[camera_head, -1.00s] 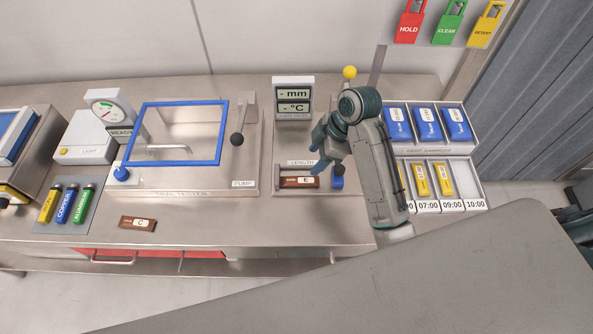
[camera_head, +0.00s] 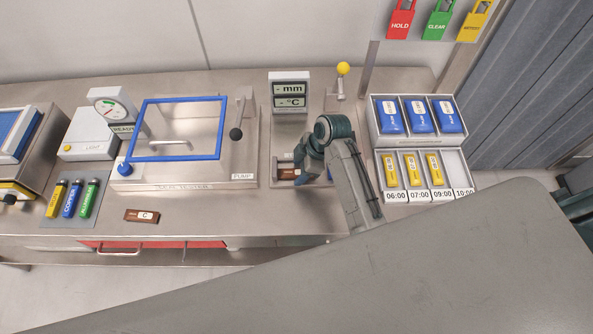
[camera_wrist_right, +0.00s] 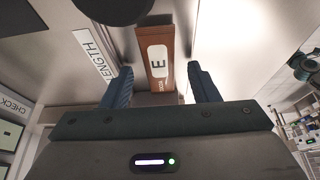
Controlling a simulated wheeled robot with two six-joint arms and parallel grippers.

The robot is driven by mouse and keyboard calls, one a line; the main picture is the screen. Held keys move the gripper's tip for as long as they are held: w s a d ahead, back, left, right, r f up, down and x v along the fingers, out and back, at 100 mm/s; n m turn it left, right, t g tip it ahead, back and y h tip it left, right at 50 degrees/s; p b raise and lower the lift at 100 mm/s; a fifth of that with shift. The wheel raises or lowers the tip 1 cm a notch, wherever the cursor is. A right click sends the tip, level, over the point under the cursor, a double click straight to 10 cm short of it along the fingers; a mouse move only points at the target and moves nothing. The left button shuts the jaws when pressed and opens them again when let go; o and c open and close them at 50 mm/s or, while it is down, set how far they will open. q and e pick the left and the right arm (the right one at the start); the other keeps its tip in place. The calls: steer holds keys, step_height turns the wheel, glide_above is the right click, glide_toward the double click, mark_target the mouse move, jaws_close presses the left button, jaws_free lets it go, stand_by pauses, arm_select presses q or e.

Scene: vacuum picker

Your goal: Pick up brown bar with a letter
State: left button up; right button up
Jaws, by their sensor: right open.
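A brown bar with a white label marked E (camera_wrist_right: 155,58) lies at the LENGTH station. In the right wrist view it shows between the two blue fingers of my right gripper (camera_wrist_right: 159,78), which is open, one finger to each side. In the head view my right gripper (camera_head: 302,160) is over this bar, and only the bar's left end (camera_head: 286,174) shows; the arm hides the rest. A second brown bar, marked C (camera_head: 142,215), lies on the bench at the front left, away from the gripper. My left gripper is not in view.
A blue-framed chamber (camera_head: 180,157) with a pump lever stands left of the gripper. A display post (camera_head: 290,93) is behind it. A rack of blue and yellow packs (camera_head: 421,148) stands right of the arm. The front bench strip is fairly clear.

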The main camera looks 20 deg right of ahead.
steer(key=c, duration=1.1)
steer(key=shift+c, duration=0.2)
